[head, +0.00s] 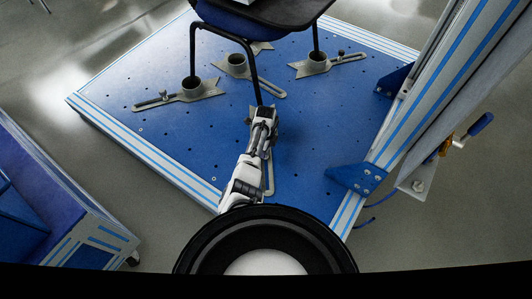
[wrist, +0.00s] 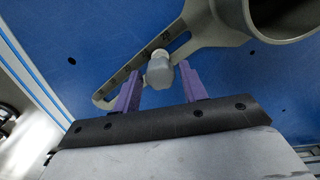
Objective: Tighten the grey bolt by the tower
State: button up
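The grey bolt (wrist: 159,70) stands in the slot of a grey slotted clamp arm (wrist: 108,92) in the wrist view. My gripper (wrist: 159,78) is open, with its two purple fingers on either side of the bolt head. A small gap seems to show on both sides, and I cannot tell whether either finger touches it. In the head view, my gripper (head: 263,116) is by the nearest chair leg, and it hides this bolt. The tower (head: 435,95), an upright aluminium profile with blue stripes, stands at the right of the blue plate (head: 215,140).
A chair (head: 265,20) stands on the plate with its legs in grey cup clamps. Other clamps with bolts stand at the left (head: 192,90) and right (head: 318,64). A cup (wrist: 285,12) is close above the fingers in the wrist view. A blue cabinet (head: 60,205) is at the left.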

jog(key=c, duration=0.7)
jog(key=m, duration=0.4)
jog(key=m, duration=0.4)
jog(key=o, duration=1)
